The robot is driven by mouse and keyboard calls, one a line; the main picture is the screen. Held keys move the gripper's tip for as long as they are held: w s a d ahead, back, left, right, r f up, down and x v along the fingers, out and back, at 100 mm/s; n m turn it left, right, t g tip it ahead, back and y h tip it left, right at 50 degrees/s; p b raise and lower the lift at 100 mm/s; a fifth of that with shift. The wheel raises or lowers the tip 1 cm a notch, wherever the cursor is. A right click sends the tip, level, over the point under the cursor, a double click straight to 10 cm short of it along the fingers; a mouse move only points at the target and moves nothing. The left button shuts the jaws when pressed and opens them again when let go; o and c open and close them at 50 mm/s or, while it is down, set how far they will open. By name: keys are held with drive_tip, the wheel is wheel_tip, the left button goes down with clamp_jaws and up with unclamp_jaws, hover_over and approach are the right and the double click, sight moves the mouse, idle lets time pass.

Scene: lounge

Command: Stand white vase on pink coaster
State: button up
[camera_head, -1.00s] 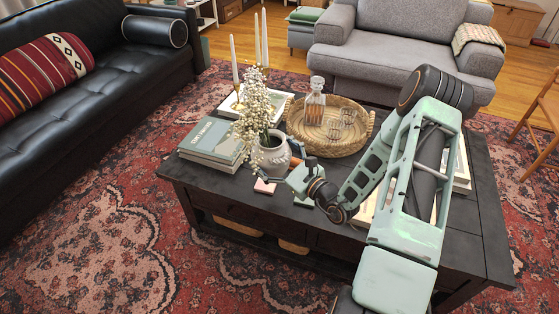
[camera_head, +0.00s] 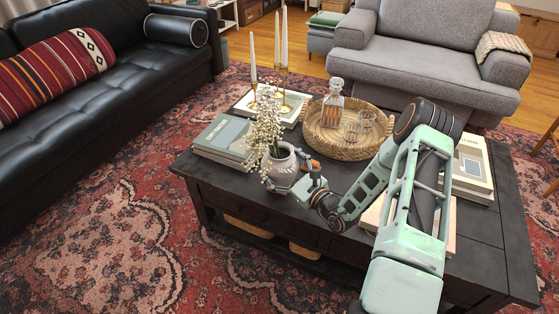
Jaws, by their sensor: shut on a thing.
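The white vase (camera_head: 282,168) holds tall sprigs of white flowers (camera_head: 265,122) and is near the front edge of the dark coffee table. It looks upright. My gripper (camera_head: 296,178) comes from the right and is shut on the vase, low on its body. I cannot tell whether the base of the vase touches anything. The pink coaster does not show; the vase and gripper cover the area at the table's front where it was visible earlier.
On the coffee table (camera_head: 480,231), books (camera_head: 224,140) lie left of the vase. Candlesticks on a white tray (camera_head: 243,104) and a woven tray (camera_head: 340,150) with a decanter (camera_head: 334,100) and glasses stand behind. More books (camera_head: 473,170) lie right, beside my arm.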

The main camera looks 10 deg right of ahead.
drive_tip(key=shift+w+r, duration=0.1)
drive_tip(key=shift+r, duration=0.1)
drive_tip(key=o, duration=1.6)
drive_tip(key=shift+f, duration=0.3)
drive_tip(key=o, duration=0.4)
drive_tip(key=shift+r, duration=0.1)
drive_tip(key=shift+r, duration=0.15)
drive_tip(key=p+v, duration=0.2)
drive_tip(key=v, duration=1)
